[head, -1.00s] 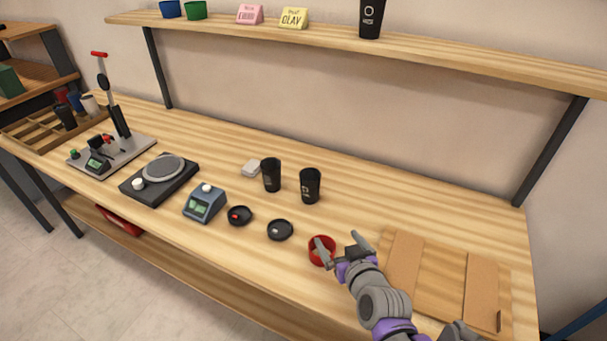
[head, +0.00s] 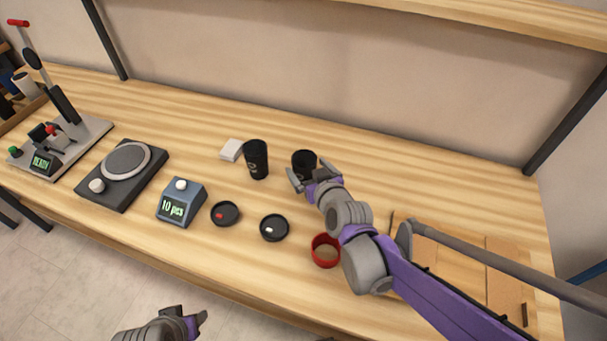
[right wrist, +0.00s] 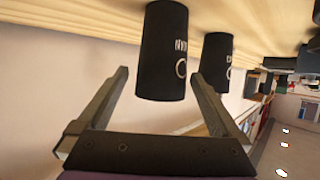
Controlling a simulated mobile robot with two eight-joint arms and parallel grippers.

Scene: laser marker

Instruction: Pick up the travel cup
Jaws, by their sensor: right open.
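Two black travel cups stand upright side by side on the wooden bench. The left cup (head: 257,160) is free of the grippers. The right cup (head: 303,161) is just beyond my right gripper (head: 310,175), which partly hides it. In the right wrist view the scene is upside down. The near cup (right wrist: 162,50) shows between the open fingers of the right gripper (right wrist: 160,76), not gripped, with pale lettering. The other cup (right wrist: 217,58) is behind the right finger. My left gripper (head: 192,322) is at the bottom edge, off the bench front; its jaws are unclear.
Two black lids (head: 224,213) (head: 274,228) and a red bowl (head: 326,263) lie in front of the cups. A white block (head: 232,149) is left of them. A blue counter (head: 181,202), a turntable device (head: 122,178) and a press (head: 60,140) stand left. Cardboard (head: 503,262) lies right.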

